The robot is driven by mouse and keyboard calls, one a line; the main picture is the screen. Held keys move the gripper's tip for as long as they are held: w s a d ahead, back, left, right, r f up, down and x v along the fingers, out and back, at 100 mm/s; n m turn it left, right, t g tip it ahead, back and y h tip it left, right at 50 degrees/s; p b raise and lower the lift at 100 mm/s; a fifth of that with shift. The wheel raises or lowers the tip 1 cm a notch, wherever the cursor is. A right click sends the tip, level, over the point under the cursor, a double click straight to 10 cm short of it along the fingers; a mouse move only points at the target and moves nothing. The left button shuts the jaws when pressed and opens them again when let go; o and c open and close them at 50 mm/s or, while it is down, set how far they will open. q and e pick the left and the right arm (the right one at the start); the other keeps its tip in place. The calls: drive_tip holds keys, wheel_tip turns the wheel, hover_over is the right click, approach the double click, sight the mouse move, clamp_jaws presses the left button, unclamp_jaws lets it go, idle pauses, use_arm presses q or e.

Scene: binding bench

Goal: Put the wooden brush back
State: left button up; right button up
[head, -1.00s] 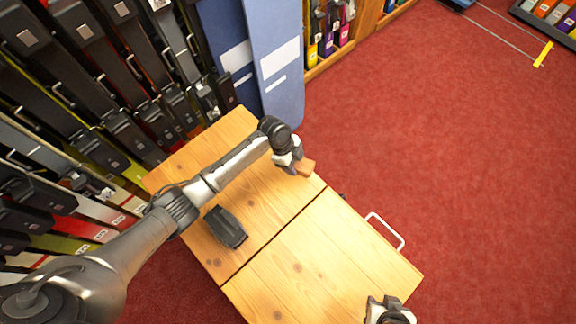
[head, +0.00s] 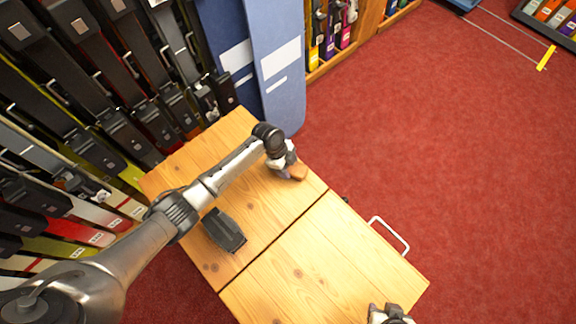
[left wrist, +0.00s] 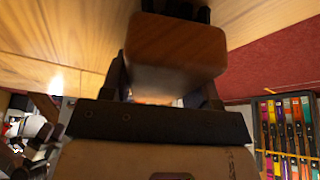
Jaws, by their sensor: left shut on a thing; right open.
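The wooden brush (head: 298,174) is a small brown block in the head view, at the far right corner of the wooden bench (head: 300,270). My left gripper (head: 287,168) is shut on it, over or close to the bench top; I cannot tell whether the brush touches the wood. In the left wrist view the brush (left wrist: 178,48) shows as a reddish-brown block between the two dark fingers. My right gripper (head: 390,314) is open at the bottom edge of the head view, with only its top showing.
A dark block-shaped object (head: 223,230) lies on the bench below my left arm. Skis (head: 100,120) and blue boards (head: 275,60) stand behind the bench. A metal handle (head: 390,234) sticks out from its right side. Red carpet (head: 460,170) lies clear to the right.

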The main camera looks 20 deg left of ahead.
use_arm(q)
drive_tip(key=shift+f, duration=0.15)
drive_tip(key=o, duration=0.8)
drive_tip(key=shift+o, duration=0.2)
drive_tip(key=shift+r, duration=0.3)
drive_tip(key=p+v, duration=0.4)
drive_tip(key=v, duration=0.7)
drive_tip(key=shift+a+r, duration=0.15)
drive_tip(key=shift+r, duration=0.25)
